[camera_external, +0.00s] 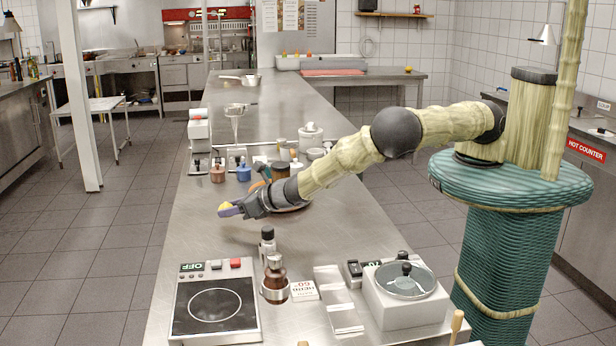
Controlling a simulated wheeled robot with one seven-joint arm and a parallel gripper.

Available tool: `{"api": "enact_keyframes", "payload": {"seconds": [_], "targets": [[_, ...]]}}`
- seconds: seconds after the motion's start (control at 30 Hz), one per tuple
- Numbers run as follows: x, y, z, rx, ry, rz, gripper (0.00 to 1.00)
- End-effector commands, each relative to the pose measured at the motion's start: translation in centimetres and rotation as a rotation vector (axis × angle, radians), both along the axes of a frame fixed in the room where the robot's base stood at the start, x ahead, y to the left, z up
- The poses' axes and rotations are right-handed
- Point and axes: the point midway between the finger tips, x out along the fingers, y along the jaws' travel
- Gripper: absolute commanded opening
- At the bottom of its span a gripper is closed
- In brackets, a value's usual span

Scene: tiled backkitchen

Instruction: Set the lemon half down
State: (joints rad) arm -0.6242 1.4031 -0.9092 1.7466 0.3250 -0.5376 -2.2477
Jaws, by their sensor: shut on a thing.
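The lemon half (225,206) is a small yellow piece at the tip of my gripper (229,210). My gripper is shut on it and reaches out to the left over the steel counter (200,240). The lemon half appears to be above the counter near its left edge; the exact height cannot be told.
Bottles (267,246) and a hot plate (214,305) stand in front, with a white lidded appliance (405,290) to the right. Several jars (244,172) and containers crowd the counter behind my gripper. Bare counter lies just in front of it.

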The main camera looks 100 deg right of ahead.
Motion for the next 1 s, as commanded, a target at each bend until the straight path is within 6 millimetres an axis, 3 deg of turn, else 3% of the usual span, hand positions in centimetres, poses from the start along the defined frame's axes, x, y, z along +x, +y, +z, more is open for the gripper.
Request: {"api": "enact_keyframes", "payload": {"seconds": [0.3,0.7,0.73,0.8,0.83,1.0], "targets": [[0.0,0.0,-3.5,-0.001,0.002,-0.001,0.18],[0.0,0.0,-4.1,0.0,0.001,0.0,0.18],[0.0,0.0,-4.0,0.0,0.001,0.0,0.45],[0.0,0.0,-3.9,0.0,0.001,0.0,0.58],[0.0,0.0,-3.9,0.0,0.001,0.0,0.63],[0.0,0.0,-3.9,0.0,0.001,0.0,0.63]]}}
